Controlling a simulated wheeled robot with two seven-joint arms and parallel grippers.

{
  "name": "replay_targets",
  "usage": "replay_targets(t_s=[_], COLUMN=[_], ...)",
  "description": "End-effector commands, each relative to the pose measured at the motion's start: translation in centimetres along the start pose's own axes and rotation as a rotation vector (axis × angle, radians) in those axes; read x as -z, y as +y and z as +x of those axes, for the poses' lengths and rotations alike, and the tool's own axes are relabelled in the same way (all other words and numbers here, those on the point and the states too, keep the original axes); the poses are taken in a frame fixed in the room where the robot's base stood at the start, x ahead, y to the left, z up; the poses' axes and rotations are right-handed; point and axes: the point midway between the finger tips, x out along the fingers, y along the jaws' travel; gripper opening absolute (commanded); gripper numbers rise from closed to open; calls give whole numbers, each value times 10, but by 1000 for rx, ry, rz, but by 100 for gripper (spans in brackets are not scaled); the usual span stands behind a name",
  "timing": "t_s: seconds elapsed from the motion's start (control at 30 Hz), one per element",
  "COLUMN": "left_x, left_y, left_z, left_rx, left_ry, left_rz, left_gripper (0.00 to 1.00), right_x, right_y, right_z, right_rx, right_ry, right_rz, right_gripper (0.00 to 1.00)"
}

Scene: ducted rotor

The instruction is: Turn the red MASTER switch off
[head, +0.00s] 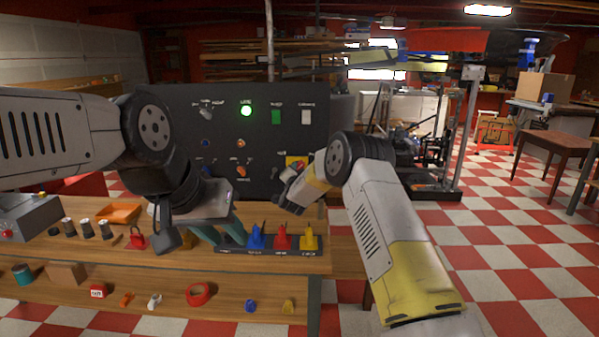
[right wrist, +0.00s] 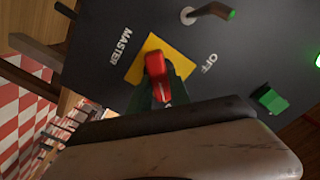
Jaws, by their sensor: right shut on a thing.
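The red MASTER switch handle (right wrist: 157,75) sits on a yellow plate (right wrist: 133,71) in the right wrist view, between the printed words MASTER and OFF. My right gripper (right wrist: 163,97) is shut on the handle; its green fingertips partly hide it. In the head view the yellow plate (head: 296,160) is at the panel's lower right, with my right gripper (head: 293,184) in front of it. My left gripper (head: 221,235) is over the bench, its two teal fingers apart and no object visible between them.
The dark control panel (head: 290,140) has a lit green lamp (head: 246,111) and several small switches. Blue (head: 257,237), red (head: 283,237) and yellow (head: 309,237) pieces stand in a rack close to my left gripper. An orange tray (head: 120,213) lies further left.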

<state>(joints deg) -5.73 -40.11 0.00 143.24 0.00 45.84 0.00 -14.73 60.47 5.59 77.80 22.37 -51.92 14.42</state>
Motion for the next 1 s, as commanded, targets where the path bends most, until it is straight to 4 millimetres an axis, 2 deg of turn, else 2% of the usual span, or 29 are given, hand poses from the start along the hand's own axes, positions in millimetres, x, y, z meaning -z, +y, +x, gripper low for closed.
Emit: replay_targets(t_s=[0.27,1.0], left_x=[0,0], left_y=[0,0], left_z=[0,0], left_rx=[0,0], left_ry=[0,0], left_rz=[0,0], left_gripper=[36,36], right_x=[-1,-4], right_y=[-2,-4], right_z=[0,-1], right_rx=[2,2], right_ry=[-2,-4], right_rz=[-166,-866], right_gripper=[0,0])
